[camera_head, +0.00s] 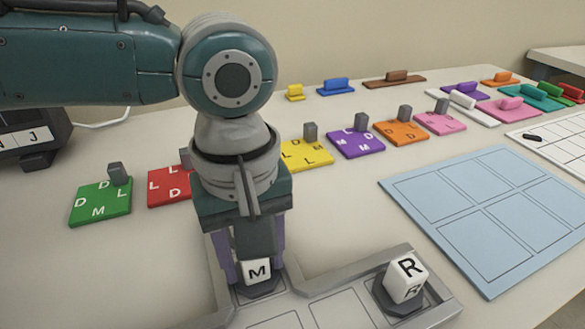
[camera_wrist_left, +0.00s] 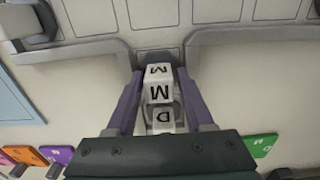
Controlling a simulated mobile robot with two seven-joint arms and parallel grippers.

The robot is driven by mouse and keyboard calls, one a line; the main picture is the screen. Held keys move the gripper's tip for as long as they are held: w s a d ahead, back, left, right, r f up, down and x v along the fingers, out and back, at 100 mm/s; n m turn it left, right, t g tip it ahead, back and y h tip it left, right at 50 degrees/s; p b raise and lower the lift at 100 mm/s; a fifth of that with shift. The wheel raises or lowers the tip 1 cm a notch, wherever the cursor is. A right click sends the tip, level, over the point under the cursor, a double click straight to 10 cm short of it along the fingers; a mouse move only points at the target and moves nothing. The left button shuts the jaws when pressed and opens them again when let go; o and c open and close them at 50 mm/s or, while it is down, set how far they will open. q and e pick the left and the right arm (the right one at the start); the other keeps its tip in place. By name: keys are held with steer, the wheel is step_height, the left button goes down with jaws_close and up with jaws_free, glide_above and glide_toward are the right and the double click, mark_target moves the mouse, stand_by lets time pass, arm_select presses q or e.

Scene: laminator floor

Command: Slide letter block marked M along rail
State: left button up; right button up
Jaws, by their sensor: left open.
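The white letter block marked M (camera_head: 257,271) sits upright on a dark base in the grey rail (camera_head: 332,275) at the bottom of the head view. My left gripper (camera_head: 254,262) points down over it, with a purple finger on either side. In the left wrist view the block (camera_wrist_left: 158,92) shows M, M and D faces between the fingers of my left gripper (camera_wrist_left: 160,82). The jaws are open; a narrow gap shows beside the block, but contact is hard to judge. The gripper hides the block's upper part. My right gripper is out of view.
A white block marked R (camera_head: 407,277) stands on a dark base at the rail's right corner. Colored lettered plates, including a green one (camera_head: 101,201), line the table behind. A blue gridded mat (camera_head: 480,215) lies right. Bare table lies between plates and rail.

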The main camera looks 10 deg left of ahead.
arm_select(q)
jaws_close()
stand_by(0.6)
